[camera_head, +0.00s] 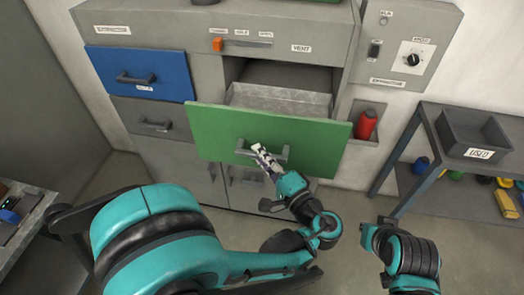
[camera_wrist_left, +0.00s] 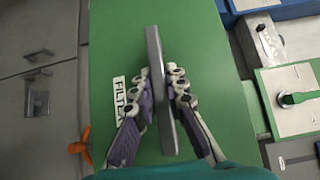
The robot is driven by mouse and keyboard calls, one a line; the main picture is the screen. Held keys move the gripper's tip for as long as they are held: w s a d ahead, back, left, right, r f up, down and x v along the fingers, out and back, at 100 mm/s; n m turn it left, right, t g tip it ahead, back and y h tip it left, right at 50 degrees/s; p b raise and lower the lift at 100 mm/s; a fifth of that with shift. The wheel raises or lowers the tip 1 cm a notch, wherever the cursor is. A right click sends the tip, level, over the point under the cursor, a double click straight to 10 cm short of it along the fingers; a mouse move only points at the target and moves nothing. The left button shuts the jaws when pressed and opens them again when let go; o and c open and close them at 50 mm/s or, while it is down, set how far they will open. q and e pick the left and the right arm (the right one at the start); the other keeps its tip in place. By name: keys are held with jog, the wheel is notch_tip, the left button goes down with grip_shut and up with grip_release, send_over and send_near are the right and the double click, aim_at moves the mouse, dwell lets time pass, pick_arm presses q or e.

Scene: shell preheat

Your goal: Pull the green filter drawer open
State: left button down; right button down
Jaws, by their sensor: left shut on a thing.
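The green filter drawer (camera_head: 220,130) stands out from the grey cabinet, and its grey metal inside (camera_head: 280,100) shows behind the front. Its grey bar handle (camera_head: 280,155) is on the middle of the front. My left gripper (camera_head: 260,151) is shut on this handle. In the left wrist view the handle (camera_wrist_left: 160,90) runs between the two fingers of my left gripper (camera_wrist_left: 163,82), against the green front (camera_wrist_left: 215,90). A white label (camera_wrist_left: 121,95), partly covered by a finger, sits beside it. My right gripper is out of view.
A blue drawer (camera_head: 140,73) is shut at upper left, above a grey drawer (camera_head: 150,118). A red canister (camera_head: 366,124) sits in a holder at right. An orange slider (camera_head: 218,45) is above the open drawer. A shelf (camera_head: 465,195) with a dark bin (camera_head: 472,132) stands at right.

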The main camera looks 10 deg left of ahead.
pick_arm(q)
jog(key=c, duration=1.5)
grip_release()
jog(key=shift+c, duration=0.2)
